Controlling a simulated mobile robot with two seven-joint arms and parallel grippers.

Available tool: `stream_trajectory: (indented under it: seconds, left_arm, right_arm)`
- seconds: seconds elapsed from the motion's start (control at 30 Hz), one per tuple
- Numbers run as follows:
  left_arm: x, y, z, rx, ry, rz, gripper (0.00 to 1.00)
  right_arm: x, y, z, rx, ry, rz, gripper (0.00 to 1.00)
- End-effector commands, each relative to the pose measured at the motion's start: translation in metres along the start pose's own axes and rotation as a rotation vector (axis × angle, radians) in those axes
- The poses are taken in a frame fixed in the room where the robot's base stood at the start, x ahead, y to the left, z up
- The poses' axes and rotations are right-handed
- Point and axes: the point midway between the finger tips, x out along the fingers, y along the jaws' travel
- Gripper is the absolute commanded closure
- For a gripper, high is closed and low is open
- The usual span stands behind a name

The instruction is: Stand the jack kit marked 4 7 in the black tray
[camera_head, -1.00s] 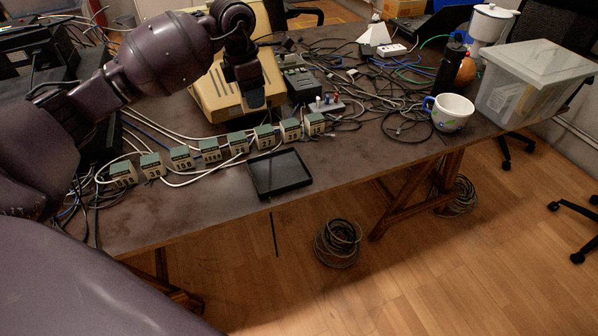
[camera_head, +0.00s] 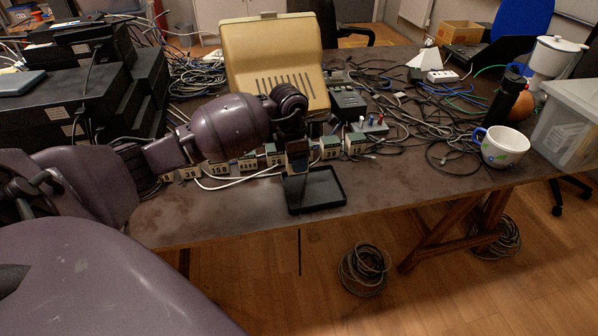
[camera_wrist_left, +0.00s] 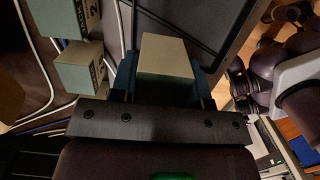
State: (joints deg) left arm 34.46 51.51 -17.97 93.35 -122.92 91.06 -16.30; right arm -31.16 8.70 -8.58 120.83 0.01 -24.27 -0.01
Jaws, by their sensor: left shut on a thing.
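My left gripper (camera_head: 298,160) is shut on a jack kit, a small block with a pale grey-green top (camera_wrist_left: 165,58) seen between the fingers in the left wrist view. Its marking cannot be read. In the head view the gripper hangs at the back left of the black tray (camera_head: 325,190), near the row of kits. The tray lies empty-looking at the table's front edge, its left back part hidden by the gripper. It also shows in the left wrist view (camera_wrist_left: 196,22). I cannot tell whether the kit touches the tray. My right gripper is not in view.
Several other kits stand in a row behind the tray, including one at the right end (camera_head: 355,146) and one further left (camera_head: 219,169). White cables (camera_head: 240,181) run in front of them. A beige case (camera_head: 275,65) stands behind. A cup (camera_head: 503,150) is at right.

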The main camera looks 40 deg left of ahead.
Motion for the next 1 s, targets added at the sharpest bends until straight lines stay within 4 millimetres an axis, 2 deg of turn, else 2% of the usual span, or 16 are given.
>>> stream_trajectory:
  seconds: [0.17, 0.43, 0.63, 0.87, 0.9, 1.0]
  left_arm:
    - [0.009, 0.0, -0.001, -0.001, 0.0, 0.0, 0.84]
    - [0.044, 0.0, -0.006, -0.001, 0.001, -0.002, 0.84]
    - [0.044, 0.001, -0.005, 0.0, -0.002, 0.002, 0.84]
    - [0.048, 0.0, -0.006, 0.0, 0.0, 0.002, 0.84]
    - [0.049, 0.0, -0.006, 0.0, 0.0, 0.001, 0.56]
    - [0.048, 0.0, -0.006, 0.0, -0.001, 0.002, 0.41]
  right_arm:
    - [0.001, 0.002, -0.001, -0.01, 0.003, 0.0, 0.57]
    - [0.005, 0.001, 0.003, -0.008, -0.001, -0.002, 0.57]
    - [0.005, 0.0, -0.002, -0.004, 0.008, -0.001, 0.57]
    - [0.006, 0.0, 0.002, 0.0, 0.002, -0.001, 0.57]
    - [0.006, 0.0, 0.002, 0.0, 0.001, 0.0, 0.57]
    - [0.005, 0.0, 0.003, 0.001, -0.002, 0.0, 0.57]
